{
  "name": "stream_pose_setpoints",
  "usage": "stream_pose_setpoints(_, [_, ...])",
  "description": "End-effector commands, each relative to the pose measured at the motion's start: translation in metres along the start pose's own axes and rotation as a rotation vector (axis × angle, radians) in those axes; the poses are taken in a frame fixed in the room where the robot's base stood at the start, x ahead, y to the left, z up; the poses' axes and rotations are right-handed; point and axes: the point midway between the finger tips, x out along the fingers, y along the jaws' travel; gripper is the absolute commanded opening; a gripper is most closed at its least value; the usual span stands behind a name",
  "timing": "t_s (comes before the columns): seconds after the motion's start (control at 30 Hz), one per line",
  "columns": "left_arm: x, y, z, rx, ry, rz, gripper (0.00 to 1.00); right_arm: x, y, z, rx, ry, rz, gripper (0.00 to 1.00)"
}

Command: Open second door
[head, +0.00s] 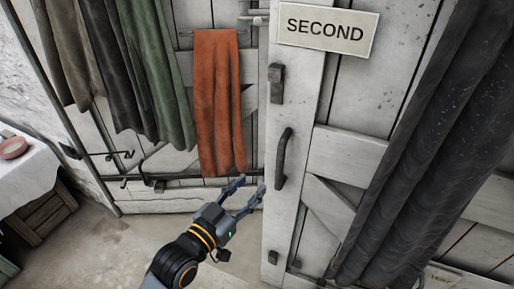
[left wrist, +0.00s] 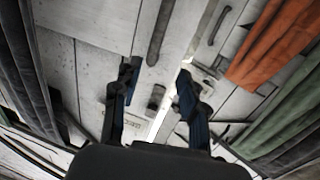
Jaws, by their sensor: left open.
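The pale plank door (head: 345,155) carries a sign (head: 328,29) reading SECOND. Its dark curved handle (head: 283,158) stands upright near the door's left edge, with a dark block (head: 276,83) above it. My left gripper (head: 251,185) is open and empty, to the left of and a little below the handle, apart from it in the picture. In the left wrist view its two fingers (left wrist: 157,70) are spread, and the handle (left wrist: 159,33) shows beyond them, between the fingertips. I cannot tell whether the door is ajar. My right gripper is not in view.
A dark curtain (head: 430,140) hangs over the door's right side. An orange cloth (head: 218,100) and a green cloth (head: 160,75) hang left of the door. A table with a white cloth (head: 25,170) stands at far left. The floor (head: 130,240) left of my arm is clear.

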Motion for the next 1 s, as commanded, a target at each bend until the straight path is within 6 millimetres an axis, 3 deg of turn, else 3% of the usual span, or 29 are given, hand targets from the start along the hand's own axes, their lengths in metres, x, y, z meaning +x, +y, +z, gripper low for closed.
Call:
stream_pose_setpoints(0.17, [0.017, 0.001, -0.006, 0.0, 0.008, 0.002, 0.43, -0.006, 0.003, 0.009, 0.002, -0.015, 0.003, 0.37])
stream_pose_setpoints(0.33, [0.051, 0.001, -0.007, -0.002, 0.007, 0.002, 0.43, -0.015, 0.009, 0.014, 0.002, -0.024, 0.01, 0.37])
stream_pose_setpoints(0.7, [0.121, 0.001, -0.006, 0.0, 0.006, 0.001, 0.43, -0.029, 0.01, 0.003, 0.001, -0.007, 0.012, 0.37])
stream_pose_setpoints(1.0, [0.137, 0.001, -0.004, 0.0, 0.005, 0.002, 0.43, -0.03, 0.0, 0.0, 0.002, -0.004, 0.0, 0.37])
